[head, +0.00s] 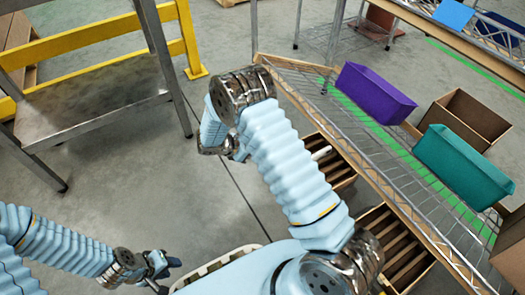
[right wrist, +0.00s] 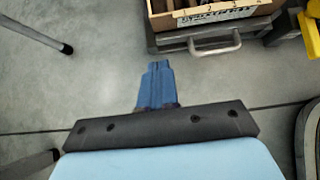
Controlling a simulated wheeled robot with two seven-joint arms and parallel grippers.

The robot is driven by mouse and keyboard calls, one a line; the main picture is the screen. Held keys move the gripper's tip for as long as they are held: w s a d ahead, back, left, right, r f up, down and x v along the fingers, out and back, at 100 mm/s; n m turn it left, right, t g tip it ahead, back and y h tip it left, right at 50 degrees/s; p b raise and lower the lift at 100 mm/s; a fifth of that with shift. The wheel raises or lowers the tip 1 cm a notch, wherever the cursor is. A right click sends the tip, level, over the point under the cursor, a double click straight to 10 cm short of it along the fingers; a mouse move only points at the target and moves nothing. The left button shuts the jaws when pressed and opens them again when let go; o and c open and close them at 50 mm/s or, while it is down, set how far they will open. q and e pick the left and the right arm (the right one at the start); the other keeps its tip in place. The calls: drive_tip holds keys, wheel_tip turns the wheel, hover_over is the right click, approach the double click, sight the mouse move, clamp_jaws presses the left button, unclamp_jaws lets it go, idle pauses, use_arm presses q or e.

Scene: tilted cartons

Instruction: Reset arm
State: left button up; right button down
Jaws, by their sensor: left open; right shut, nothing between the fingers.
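My left gripper (head: 168,274) is at the lower left of the head view, over bare floor, with its dark fingers apart and nothing between them. My right arm (head: 290,170), in a light blue sleeve, reaches up the middle of the head view and folds back at the elbow. Its gripper is not clearly visible there, as the arm hides it. In the right wrist view my right gripper (right wrist: 157,82) has its blue fingers together, empty, above the grey floor.
A wire rack (head: 400,205) on the right holds a purple bin (head: 372,92), a teal bin (head: 462,166) and a brown carton (head: 463,118) on its tilted shelf. Slatted wooden crates (head: 395,250) sit below, close to my right arm. A metal table (head: 90,100) and yellow rail stand upper left.

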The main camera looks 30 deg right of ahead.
drive_tip(key=shift+a+r, duration=0.25)
drive_tip(key=shift+a, duration=0.1)
drive_tip(key=s+a+f+m+g+y, duration=0.1)
drive_tip(key=s+a+f+m+y, duration=0.4)
drive_tip(key=s, duration=0.4)
drive_tip(key=s+a+f+m+g+y, duration=0.2)
drive_tip(key=s+a+f+m+y, duration=0.2)
drive_tip(key=s+a+m+y, duration=0.4)
drive_tip(key=s+a+r+m+t+p, duration=0.1)
drive_tip(key=s+r+m+p, duration=0.1)
drive_tip(key=r+p, duration=0.4)
drive_tip(key=s+a+r+m+t+p, duration=0.1)
drive_tip(key=s+r+m+t+p, duration=0.1)
drive_tip(key=r+m+p, duration=0.3)
wheel_tip(320, 180, up, 4)
drive_tip(key=shift+s+f+p, duration=0.1)
drive_tip(key=shift+s+p, duration=0.5)
drive_tip(key=shift+p, duration=0.3)
drive_tip(key=shift+f, duration=0.1)
